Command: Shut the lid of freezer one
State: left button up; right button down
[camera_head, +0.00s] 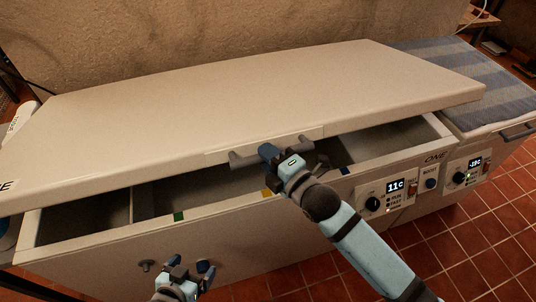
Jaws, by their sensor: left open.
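Freezer one (100,250) is a long pale chest with "ONE" on its front right corner. Its pale lid (240,100) is tilted partly open, with a gap along the front showing the interior. A grey handle (240,160) sits at the middle of the lid's front edge. My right gripper (270,154) is at this handle, its fingers overlapping it; whether they are closed around it is unclear. My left gripper (187,268) is open and low in front of the freezer's front wall, apart from the lid, its lower part cut off by the frame.
A control panel (387,198) reading 11c is on the front right. A second freezer (490,150) with a striped cloth (460,75) on top stands at the right. Red tiled floor (480,240) is open at lower right. A wall (200,30) is behind.

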notch_tip(320, 180, down, 18)
jog(key=s+d+b, duration=0.1)
jog(key=s+b, duration=0.2)
jog(key=b, duration=0.6)
jog(key=shift+f, duration=0.25)
jog(key=c, duration=1)
grip_release()
jog(key=shift+r, duration=0.1)
jog(key=b+v, duration=0.1)
jog(key=v, duration=1.2)
jog(key=shift+s+d, duration=0.25)
jog(key=shift+d, duration=0.05)
